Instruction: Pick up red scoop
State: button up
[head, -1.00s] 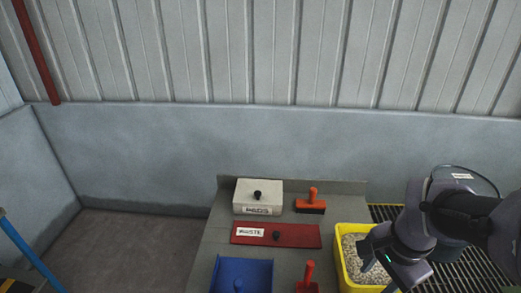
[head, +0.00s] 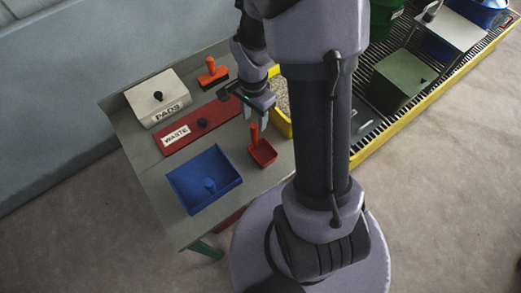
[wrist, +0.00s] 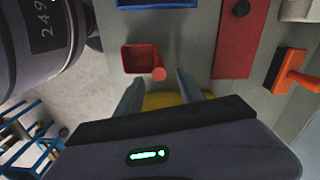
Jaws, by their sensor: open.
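The red scoop (head: 262,150) sits on the grey table near its right edge, with its handle standing up. In the wrist view the scoop (wrist: 139,58) shows from above, and the round end of its handle (wrist: 158,74) lies just beyond the fingertips, towards the left finger. My gripper (head: 254,112) is open and empty, above and slightly behind the scoop in the head view. Its two fingers (wrist: 160,84) are spread wide in the wrist view. I see no contact with the scoop.
A blue tray (head: 187,191), a red WASTE lid (head: 217,114), a white PADS box (head: 152,88) and an orange brush (head: 212,78) are close by. A yellow bin (head: 284,126) stands behind my arm. A green box (head: 401,82) is on the grating at right.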

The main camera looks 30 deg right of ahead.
jog(key=f+b, duration=0.1)
jog(key=f, duration=0.1)
jog(key=f+b, duration=0.1)
jog(key=f, duration=0.2)
jog(key=shift+s+a+f, duration=0.1)
jog(key=shift+a+f, duration=0.1)
jog(key=shift+f, duration=0.05)
jog(key=shift+r, duration=0.1)
grip_shut()
dwell(0.9)
